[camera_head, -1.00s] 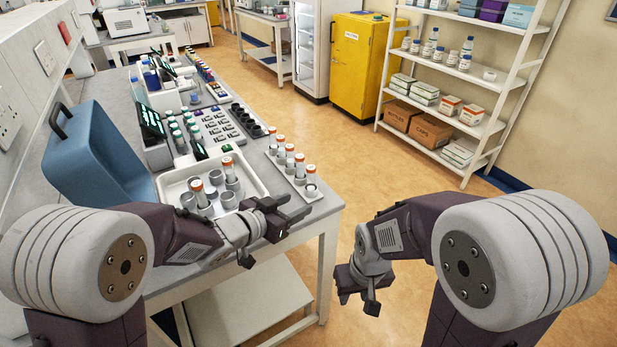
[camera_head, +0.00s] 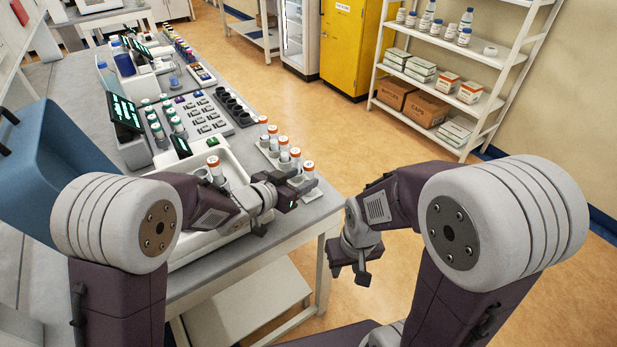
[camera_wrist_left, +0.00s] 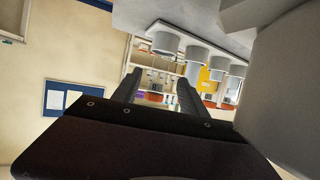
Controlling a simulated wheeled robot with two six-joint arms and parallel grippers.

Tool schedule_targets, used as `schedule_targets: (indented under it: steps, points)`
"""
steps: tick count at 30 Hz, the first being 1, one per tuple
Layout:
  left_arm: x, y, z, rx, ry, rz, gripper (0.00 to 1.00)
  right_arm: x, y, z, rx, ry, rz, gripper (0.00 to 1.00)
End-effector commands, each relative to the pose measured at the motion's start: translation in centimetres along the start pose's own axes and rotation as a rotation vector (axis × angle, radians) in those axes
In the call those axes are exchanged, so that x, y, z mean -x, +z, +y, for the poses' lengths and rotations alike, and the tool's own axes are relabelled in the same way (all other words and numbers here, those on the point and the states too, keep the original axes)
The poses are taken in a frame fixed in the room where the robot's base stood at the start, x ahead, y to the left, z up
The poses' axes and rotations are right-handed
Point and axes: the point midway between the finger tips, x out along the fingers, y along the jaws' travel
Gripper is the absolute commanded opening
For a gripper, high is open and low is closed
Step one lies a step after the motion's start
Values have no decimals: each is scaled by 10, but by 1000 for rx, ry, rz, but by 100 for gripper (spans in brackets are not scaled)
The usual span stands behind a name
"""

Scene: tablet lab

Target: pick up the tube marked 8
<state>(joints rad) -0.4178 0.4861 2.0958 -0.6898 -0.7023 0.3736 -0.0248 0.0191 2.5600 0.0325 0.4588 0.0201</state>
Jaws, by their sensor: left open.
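Several tubes with orange caps stand upright in a grey-holder rack (camera_head: 268,152) near the table's right edge. The nearest tube (camera_head: 308,167) is at the rack's front end. Numbers on the caps are too small to read surely, so I cannot tell which is marked 8. My left gripper (camera_head: 300,190) is open, low beside that nearest tube. In the left wrist view, which is upside down, an orange cap (camera_wrist_left: 153,97) shows between the two apart fingers, not visibly gripped.
A white tray (camera_head: 238,170) holds another orange-capped tube (camera_head: 215,165), partly hidden by my left arm. Behind are a block of dark-holed holders (camera_head: 232,105), white-and-green vials (camera_head: 160,120) and a blue bin (camera_head: 55,165). The floor right of the table is clear.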

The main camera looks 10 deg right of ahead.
Motion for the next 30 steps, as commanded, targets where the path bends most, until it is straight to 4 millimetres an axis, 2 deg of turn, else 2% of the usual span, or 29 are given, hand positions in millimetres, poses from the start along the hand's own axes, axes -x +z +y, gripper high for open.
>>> schedule_targets:
  steps: [3,6,14,19,20,30]
  points:
    - [-24,3,2,0,3,-1,50,-1,0,0,0,0,0,36]
    - [-36,2,2,0,1,-1,50,-1,0,0,0,0,0,36]
    - [-41,2,1,1,0,0,50,-1,0,0,0,0,0,36]
    - [-40,2,1,1,0,0,3,-1,0,0,0,0,0,36]
    - [-40,2,1,1,0,-1,0,-1,0,0,0,0,0,36]
    - [-39,-2,1,0,0,0,0,1,0,0,0,0,0,36]
